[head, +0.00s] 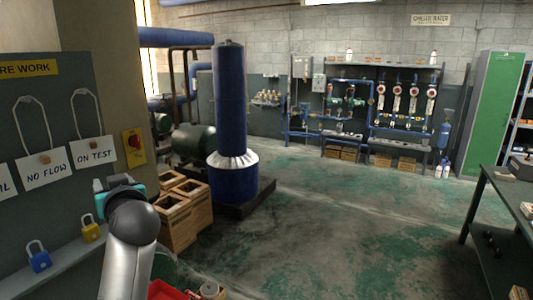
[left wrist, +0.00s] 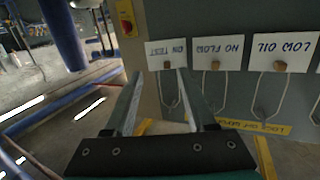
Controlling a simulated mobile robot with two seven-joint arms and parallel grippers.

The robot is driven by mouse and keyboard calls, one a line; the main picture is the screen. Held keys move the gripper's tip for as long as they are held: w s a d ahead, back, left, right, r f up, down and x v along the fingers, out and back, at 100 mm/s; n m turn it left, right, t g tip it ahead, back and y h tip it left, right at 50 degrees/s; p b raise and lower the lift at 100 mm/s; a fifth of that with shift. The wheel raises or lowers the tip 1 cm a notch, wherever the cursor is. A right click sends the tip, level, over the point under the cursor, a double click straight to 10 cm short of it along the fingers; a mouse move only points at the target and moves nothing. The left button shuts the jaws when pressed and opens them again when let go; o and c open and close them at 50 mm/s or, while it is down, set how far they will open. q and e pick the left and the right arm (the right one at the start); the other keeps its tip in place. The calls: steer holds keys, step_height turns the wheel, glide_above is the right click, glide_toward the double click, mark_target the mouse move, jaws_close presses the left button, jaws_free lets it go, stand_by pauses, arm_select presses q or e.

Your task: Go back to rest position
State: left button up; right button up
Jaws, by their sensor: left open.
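My left gripper (head: 113,187) is in front of the dark board (head: 62,118) at the left of the head view, just below the "ON TEST" tag (head: 95,150). In the left wrist view its two fingers (left wrist: 160,78) are apart, with nothing held between them. That view is upside down, and the "ON TEST" tag (left wrist: 166,55) shows beyond the fingertips. The tag hangs by its cord on the board, beside the "NO FLOW" tag (head: 45,170). My right gripper is not in view.
A blue padlock (head: 39,260) and a yellow padlock (head: 90,231) are at the board's lower ledge. Wooden crates (head: 180,222) and a tall blue cylinder (head: 230,110) stand beyond my arm. A dark table (head: 488,190) is at the right. The middle floor is clear.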

arm_select(q)
steer(key=s+d+f+m+g+h, duration=0.25)
steer(key=s+d+f, duration=0.3)
steer(key=f, duration=0.55)
steer(key=s+d+f+m+g+h, duration=0.1)
steer(key=s+d+f+m+h, duration=0.25)
steer(key=s+f, duration=0.5)
steer(key=s+d+f+m+g+h, duration=0.25)
steer(key=s+d+f, duration=0.3)
steer(key=s, duration=0.35)
steer(key=s+d+f+m+g+h, duration=0.25)
steer(key=s+d+f, duration=0.3)
steer(key=s, duration=0.45)
step_height(320, 180, down, 30)
steer(key=s+g+b, duration=0.1)
steer(key=g+b, duration=0.1)
steer(key=b, duration=0.6)
steer(key=s+a+f+b, duration=0.1)
steer(key=s+f+b, duration=0.3)
steer(key=s+f, duration=0.4)
steer(key=s+a+f+b, duration=0.2)
steer(key=s+f+b, duration=0.2)
steer(key=f, duration=1)
steer(key=s+g, duration=0.1)
steer(key=s, duration=0.2)
steer(key=shift+s+f+h, duration=0.3)
steer(key=shift+s, duration=0.1)
